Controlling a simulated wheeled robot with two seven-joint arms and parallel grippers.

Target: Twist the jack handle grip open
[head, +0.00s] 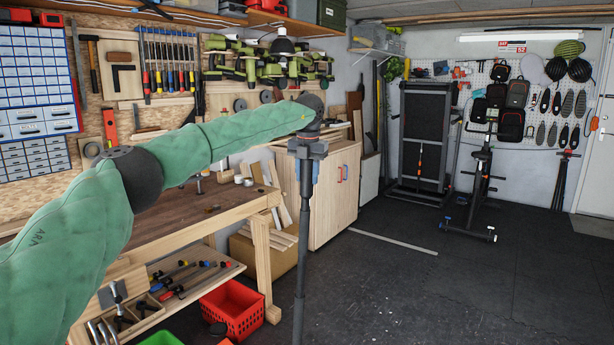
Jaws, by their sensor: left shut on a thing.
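My left arm reaches in from the left across the view, and its gripper (308,147) points downward near the middle. It is shut on the top of the jack handle (300,250), a long dark pole that hangs almost upright below the fingers. The fingers cover the part they hold, so the grip's twist position cannot be told. The pole's lower end runs to the bottom of the view, and the jack itself is not seen. My right gripper is not in view.
A wooden workbench (190,215) stands left of the pole, with a red crate (232,310) beneath it. A wooden cabinet (335,195) stands behind the pole. A folded treadmill (425,135) and an exercise bike (478,190) stand at the back right. The dark floor (430,300) at right is clear.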

